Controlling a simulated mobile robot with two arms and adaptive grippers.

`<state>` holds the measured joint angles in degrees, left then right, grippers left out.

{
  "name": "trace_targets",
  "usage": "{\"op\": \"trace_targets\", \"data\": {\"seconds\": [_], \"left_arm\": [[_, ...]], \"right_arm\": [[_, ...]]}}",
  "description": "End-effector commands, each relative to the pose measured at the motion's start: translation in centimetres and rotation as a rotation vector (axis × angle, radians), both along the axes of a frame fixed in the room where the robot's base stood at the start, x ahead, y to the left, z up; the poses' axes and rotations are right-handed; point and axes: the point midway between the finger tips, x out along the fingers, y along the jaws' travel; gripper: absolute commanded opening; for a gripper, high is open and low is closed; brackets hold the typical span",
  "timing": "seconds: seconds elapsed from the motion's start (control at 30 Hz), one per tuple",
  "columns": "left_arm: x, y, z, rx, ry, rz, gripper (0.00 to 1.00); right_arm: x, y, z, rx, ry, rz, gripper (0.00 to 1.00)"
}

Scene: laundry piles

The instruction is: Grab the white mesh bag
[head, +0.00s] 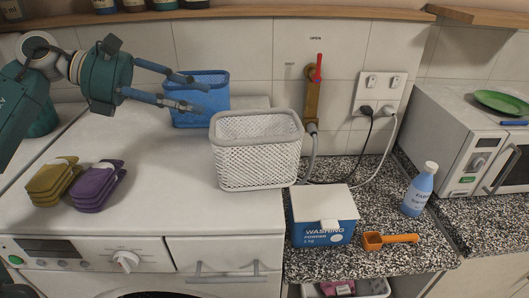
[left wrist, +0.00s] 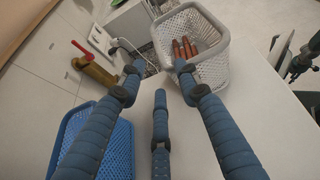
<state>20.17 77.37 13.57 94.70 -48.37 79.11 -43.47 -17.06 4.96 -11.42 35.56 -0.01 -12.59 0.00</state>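The white mesh bag (head: 257,150) looks like a stiff, open-topped basket. It stands upright on the white machine top near its right edge. In the left wrist view the white mesh bag (left wrist: 221,66) is just beyond my fingertips, with several reddish-brown pieces showing inside its rim. My left gripper (head: 192,94) is open and empty, up and left of the bag, in front of the blue basket. Its spread blue fingers show in the left wrist view (left wrist: 159,78); one overlaps the bag's near rim there, but contact cannot be told. Dark jointed parts (left wrist: 300,62) at the right may be my right arm.
A blue basket (head: 201,108) stands by the wall behind my left fingers. Yellow cloths (head: 52,183) and purple cloths (head: 97,188) lie front left. A washing powder box (head: 322,218), orange scoop (head: 390,240) and blue bottle (head: 420,190) are right. A tap (head: 313,95) is behind.

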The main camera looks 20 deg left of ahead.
Motion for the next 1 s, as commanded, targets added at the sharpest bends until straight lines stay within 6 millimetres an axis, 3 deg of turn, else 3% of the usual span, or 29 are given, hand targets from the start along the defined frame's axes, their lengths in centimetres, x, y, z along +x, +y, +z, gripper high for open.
{"op": "trace_targets", "data": {"seconds": [0.1, 0.37, 0.6, 0.77, 1.0], "left_arm": [[0.9, -1.8, -0.3, -0.002, 0.002, -0.004, 0.33], [2.0, -3.5, -1.3, -0.003, 0.002, -0.003, 0.33], [3.5, -5.8, -2.2, -0.005, 0.003, -0.004, 0.33], [4.3, -7.1, -3.2, -0.004, 0.002, -0.003, 0.33], [4.4, -7.2, -3.5, -0.002, 0.002, -0.001, 0.33]], "right_arm": [[-0.1, 0.1, 1.6, 0.001, 0.001, 0.000, 0.32], [-0.4, 0.7, 2.7, 0.007, 0.005, -0.002, 0.32], [-0.4, 1.0, 5.7, 0.010, 0.005, -0.002, 0.32], [-0.4, 1.0, 6.4, 0.010, 0.005, -0.002, 0.32], [-0.4, 0.8, 6.3, 0.009, 0.005, -0.002, 0.32]]}}
